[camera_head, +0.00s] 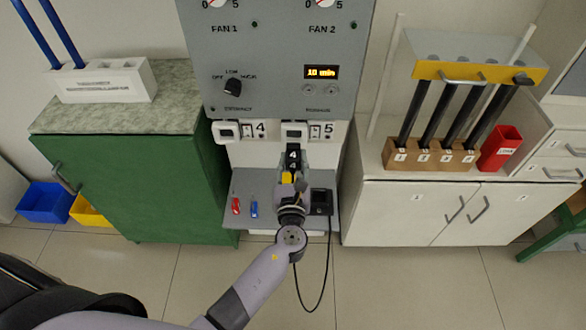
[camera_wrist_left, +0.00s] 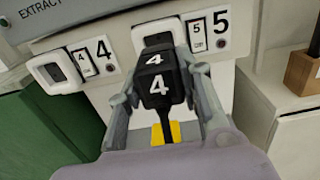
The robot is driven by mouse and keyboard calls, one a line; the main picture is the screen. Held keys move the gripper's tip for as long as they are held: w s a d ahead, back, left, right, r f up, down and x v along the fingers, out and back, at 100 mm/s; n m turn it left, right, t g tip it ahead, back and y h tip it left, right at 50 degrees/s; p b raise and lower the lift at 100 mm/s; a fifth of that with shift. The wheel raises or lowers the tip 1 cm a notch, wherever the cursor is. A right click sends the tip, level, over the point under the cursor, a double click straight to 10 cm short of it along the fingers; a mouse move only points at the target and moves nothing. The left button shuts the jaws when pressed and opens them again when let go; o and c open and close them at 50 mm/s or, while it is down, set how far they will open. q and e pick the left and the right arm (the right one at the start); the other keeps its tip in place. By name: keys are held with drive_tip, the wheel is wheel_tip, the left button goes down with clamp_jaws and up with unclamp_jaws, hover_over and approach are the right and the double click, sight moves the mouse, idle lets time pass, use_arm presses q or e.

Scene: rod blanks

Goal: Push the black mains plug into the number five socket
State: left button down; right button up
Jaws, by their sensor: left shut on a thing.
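The black mains plug (camera_head: 292,158), marked with a white 4, is between the fingers of my left gripper (camera_head: 291,172). In the left wrist view the plug (camera_wrist_left: 160,82) sits between both fingers of the gripper (camera_wrist_left: 160,92), which is shut on it. The number five socket (camera_head: 294,130) is a white unit beside the label 5. In the left wrist view the plug covers the lower part of that socket (camera_wrist_left: 154,34). I cannot tell whether the plug touches it or its pins are in. My right gripper is not in view.
The number four socket (camera_head: 226,131) is empty to the left. A grey shelf (camera_head: 268,185) below holds a red item (camera_head: 236,206), a blue item (camera_head: 254,208) and a black box (camera_head: 321,202). A black cable (camera_head: 326,270) hangs there. Cabinets stand left (camera_head: 140,180) and right (camera_head: 400,210).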

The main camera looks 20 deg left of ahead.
sight(294, 145)
use_arm(q)
drive_tip(key=shift+x, duration=1.35)
drive_tip(key=shift+x, duration=1.4)
idle(0.8)
drive_tip(key=shift+w+a+r, duration=0.1)
drive_tip(key=shift+w, duration=0.1)
drive_tip(key=c, duration=1.1)
unclamp_jaws()
drive_tip(key=shift+o, duration=0.2)
drive_tip(key=v, duration=1.2)
